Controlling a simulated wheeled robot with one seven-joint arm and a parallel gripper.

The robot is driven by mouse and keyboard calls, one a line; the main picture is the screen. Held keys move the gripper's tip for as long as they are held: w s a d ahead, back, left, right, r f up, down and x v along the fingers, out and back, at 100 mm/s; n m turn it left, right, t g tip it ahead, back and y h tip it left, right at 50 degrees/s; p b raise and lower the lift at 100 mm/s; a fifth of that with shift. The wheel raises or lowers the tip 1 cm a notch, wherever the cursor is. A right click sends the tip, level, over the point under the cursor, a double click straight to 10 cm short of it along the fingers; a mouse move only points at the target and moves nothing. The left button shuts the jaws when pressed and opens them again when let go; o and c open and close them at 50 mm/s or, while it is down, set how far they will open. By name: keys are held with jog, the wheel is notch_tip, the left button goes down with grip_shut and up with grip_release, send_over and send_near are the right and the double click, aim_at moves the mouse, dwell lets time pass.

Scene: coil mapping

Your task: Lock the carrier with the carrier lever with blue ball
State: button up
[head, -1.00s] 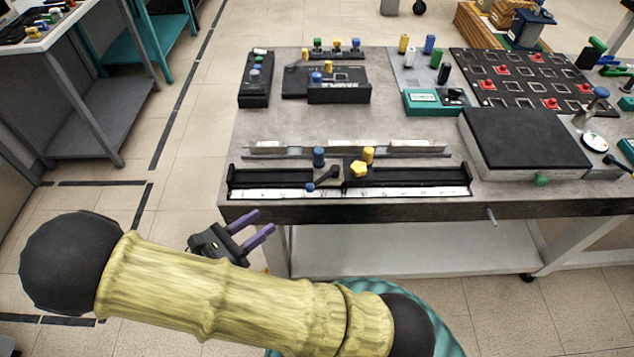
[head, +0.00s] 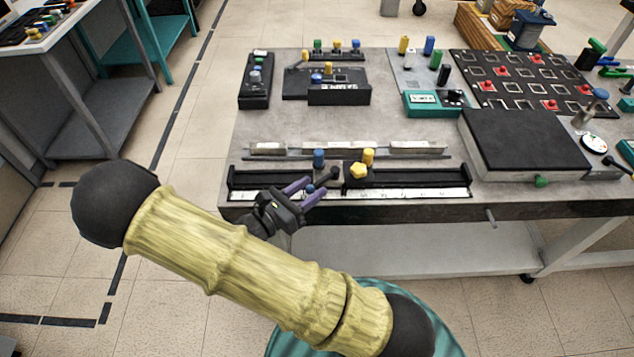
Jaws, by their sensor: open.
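The black carrier (head: 353,182) sits on the long rail (head: 420,192) at the table's front edge. A yellow knob (head: 359,171) is on its top. The carrier lever (head: 332,175) is a dark arm that points left and toward me, with a blue ball (head: 310,188) at its end. My gripper (head: 306,190) is open, with purple fingers. In the head view the blue ball shows between the two fingertips. I cannot tell whether a finger touches it. The fingers partly hide the lever and the rail.
A blue peg (head: 319,157) and a yellow peg (head: 368,156) stand just behind the rail. A black-topped box (head: 525,140) is to the right. Black fixtures stand at the back left. Bare grey table (head: 270,125) lies between.

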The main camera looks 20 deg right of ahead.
aim_at(323, 181)
jog(key=shift+x, duration=1.5)
jog(key=shift+a, duration=0.1)
grip_shut()
